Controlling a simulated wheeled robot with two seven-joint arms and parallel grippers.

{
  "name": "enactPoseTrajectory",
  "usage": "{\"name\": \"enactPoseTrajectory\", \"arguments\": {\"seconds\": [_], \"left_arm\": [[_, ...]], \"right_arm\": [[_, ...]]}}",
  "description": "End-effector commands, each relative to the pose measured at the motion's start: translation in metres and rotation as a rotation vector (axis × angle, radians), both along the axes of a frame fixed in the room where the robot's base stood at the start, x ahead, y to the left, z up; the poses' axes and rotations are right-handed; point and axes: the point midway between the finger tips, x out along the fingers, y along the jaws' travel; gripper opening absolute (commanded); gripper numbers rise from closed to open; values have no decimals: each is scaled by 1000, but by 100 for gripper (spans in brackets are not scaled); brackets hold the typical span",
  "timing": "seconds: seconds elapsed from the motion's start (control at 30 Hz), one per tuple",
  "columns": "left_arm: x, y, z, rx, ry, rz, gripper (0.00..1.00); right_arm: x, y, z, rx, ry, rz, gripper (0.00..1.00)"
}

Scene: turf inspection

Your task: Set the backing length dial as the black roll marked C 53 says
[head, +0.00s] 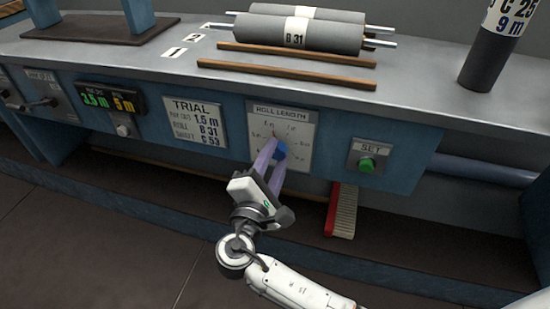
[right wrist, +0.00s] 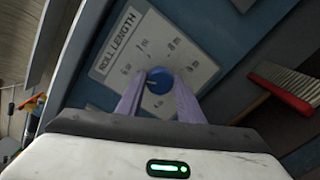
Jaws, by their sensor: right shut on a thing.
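My right gripper (head: 274,157) is shut on the blue knob (head: 280,150) of a dial. The dial's plate (head: 298,117) reads ROLL LENGTH, and a small red mark shows above the knob. In the right wrist view the fingers (right wrist: 157,90) stand either side of the round blue knob (right wrist: 160,76); the numbers around it are small, and the setting cannot be read surely. A dark roll (head: 485,58) stands upright at the right, its label reading C 25 and 9 m. I see no roll marked C 53; that mark shows on the TRIAL card (head: 195,121). My left gripper is not in view.
A green button (head: 367,164) under SET is right of the dial. Grey rolls, one marked B 31 (head: 294,34), lie on the bench behind wooden strips (head: 285,70). A red-backed brush (head: 342,210) hangs below the panel.

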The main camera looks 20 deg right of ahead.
Motion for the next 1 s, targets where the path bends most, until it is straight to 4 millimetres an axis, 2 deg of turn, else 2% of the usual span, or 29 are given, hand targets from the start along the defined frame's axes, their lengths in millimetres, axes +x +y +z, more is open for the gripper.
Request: {"name": "enactPoseTrajectory", "arguments": {"seconds": [0.43,0.47,0.57,0.87,1.0], "left_arm": [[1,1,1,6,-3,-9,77],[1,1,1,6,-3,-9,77],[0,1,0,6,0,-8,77],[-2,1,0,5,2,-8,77],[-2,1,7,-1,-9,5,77]], "right_arm": [[0,1,-1,10,-3,1,11],[0,1,-1,10,-3,1,35],[0,1,-1,10,-3,1,52],[0,0,1,9,-5,1,52],[0,0,16,11,-7,0,52]]}}
